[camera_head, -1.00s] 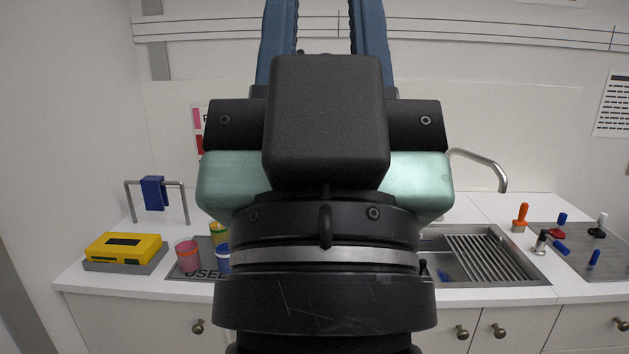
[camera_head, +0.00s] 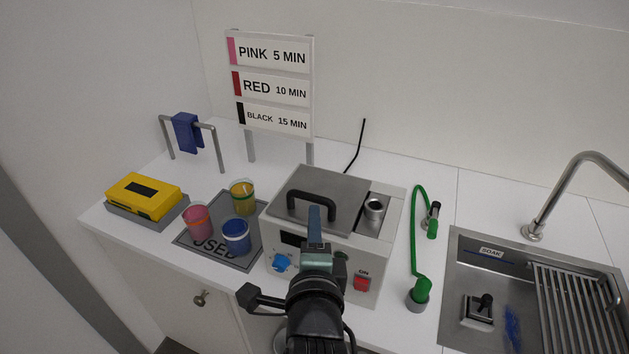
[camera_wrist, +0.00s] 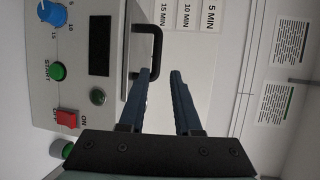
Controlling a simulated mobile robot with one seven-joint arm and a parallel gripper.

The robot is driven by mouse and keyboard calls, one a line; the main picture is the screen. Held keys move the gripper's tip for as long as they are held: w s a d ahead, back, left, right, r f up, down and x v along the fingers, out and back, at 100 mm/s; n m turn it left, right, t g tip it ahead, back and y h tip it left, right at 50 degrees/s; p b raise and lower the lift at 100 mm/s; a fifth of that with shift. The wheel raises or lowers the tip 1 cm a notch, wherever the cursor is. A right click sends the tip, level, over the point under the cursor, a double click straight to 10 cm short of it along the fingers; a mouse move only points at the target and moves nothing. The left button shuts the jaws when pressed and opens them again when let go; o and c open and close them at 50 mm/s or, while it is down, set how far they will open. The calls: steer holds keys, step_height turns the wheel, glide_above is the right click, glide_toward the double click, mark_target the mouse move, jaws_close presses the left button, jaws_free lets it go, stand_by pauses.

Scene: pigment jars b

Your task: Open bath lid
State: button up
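The bath (camera_head: 340,245) is a pale box on the counter with a grey metal lid (camera_head: 345,190) lying on top, closed. The lid carries a black bar handle (camera_head: 311,202). In the wrist view the handle (camera_wrist: 158,58) shows just beyond my fingertips. My gripper (camera_wrist: 163,75) has two blue fingers with a clear gap between them, nothing held. In the head view my gripper (camera_head: 315,215) is in front of the bath, its fingertips near the handle; whether they touch cannot be told.
Pink, blue and yellow jars (camera_head: 237,236) stand on the USED mat (camera_head: 190,238) left of the bath. A metal thermometer-like cylinder (camera_head: 374,209) stands beside the lid. A green hose (camera_head: 415,235) and a sink (camera_head: 460,300) are to the right. A sign (camera_head: 275,80) stands behind.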

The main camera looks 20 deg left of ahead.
mark_target(311, 195)
steer(key=x, duration=0.4)
steer(key=p+x, duration=0.1)
steer(key=x, duration=0.7)
steer(key=shift+w+a+f, duration=0.15)
steer(key=shift+a+f, duration=0.15)
steer(key=shift+f, duration=0.15)
jaws_close()
stand_by(1.0)
